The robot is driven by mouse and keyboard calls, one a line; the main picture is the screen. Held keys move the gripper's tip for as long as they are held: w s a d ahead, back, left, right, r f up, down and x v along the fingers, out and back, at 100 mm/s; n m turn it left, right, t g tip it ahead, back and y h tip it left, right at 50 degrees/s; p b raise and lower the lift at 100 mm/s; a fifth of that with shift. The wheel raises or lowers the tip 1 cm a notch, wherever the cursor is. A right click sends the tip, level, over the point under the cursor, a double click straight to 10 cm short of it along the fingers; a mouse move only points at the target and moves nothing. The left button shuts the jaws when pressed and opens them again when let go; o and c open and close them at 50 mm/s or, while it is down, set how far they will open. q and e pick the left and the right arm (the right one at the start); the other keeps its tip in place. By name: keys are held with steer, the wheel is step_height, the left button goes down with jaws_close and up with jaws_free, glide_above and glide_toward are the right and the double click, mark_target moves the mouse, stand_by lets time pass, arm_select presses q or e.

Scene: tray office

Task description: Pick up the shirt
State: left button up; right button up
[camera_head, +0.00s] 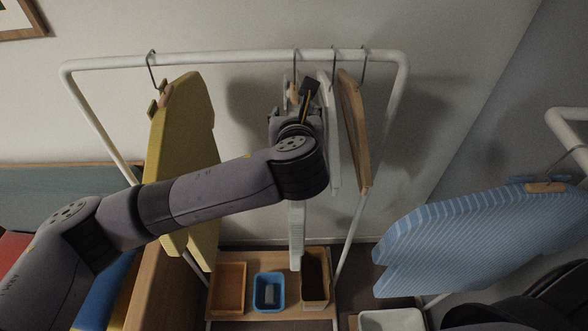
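Shirts hang on a white rail. A yellow shirt (182,140) hangs at the left. A pale striped shirt (297,235), seen edge-on, hangs behind my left gripper (303,92), which hides its upper part. My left gripper is raised to the hanger of this shirt, just below the rail, with a bit of wood showing beside its fingers. I cannot tell whether the fingers are closed on it. A blue striped shirt (480,235) hangs on a separate rack at the right. My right gripper is not in view.
The white rack (230,60) also holds a thin white item (332,130) and a brown wooden-looking item (354,130), close right of my gripper. Below stand an orange tray (228,264), a blue bin (283,293) and a tan bin (325,300). A white bin (365,316) stands lower right.

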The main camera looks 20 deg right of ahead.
arm_select(q)
steer(key=shift+c, duration=0.4)
jaws_close()
stand_by(0.6)
